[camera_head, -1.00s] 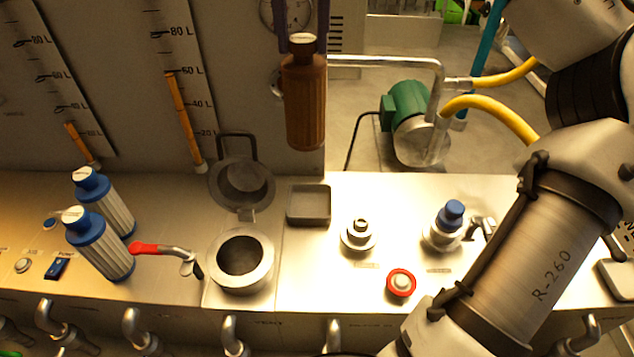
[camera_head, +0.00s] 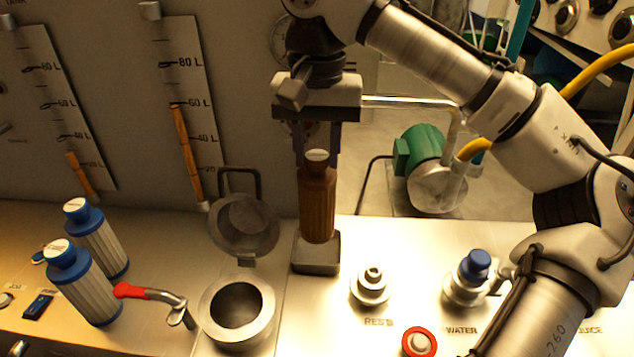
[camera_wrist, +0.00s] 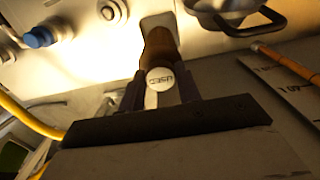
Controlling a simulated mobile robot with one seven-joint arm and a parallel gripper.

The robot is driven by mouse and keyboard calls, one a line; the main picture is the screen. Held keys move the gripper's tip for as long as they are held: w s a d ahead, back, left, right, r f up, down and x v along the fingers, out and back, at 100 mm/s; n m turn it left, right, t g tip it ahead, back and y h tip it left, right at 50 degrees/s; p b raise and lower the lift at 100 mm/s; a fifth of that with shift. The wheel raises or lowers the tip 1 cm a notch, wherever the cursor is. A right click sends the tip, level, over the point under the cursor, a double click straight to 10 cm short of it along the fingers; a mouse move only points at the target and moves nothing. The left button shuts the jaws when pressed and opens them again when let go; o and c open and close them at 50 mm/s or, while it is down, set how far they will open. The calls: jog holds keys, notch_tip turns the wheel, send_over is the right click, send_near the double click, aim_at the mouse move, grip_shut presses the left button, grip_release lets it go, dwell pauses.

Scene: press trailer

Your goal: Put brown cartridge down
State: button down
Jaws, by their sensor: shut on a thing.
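The brown cartridge (camera_head: 317,208) is upright, with a pale round cap on top. In the wrist view the cartridge (camera_wrist: 159,50) shows its cap, which is marked "USED". My gripper (camera_head: 316,160) is shut on the cartridge near its top, with a dark finger on each side; the fingers also show in the wrist view (camera_wrist: 158,92). The cartridge's lower end is over the small grey square tray (camera_head: 316,262), inside its outline. I cannot tell whether the bottom touches the tray floor.
Left of the tray is an open round port (camera_head: 238,308) with its lid (camera_head: 243,225) raised. A red-handled valve (camera_head: 140,292) and two white-and-blue cartridges (camera_head: 84,283) stand further left. A metal fitting (camera_head: 371,287) and a blue-capped fitting (camera_head: 468,277) stand to the right.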

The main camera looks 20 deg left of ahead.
aim_at(317, 181)
jog(key=shift+f, duration=2.95)
jog(key=c, duration=1)
grip_release()
notch_tip(317, 181, up, 12)
jog(key=shift+r, duration=0.15)
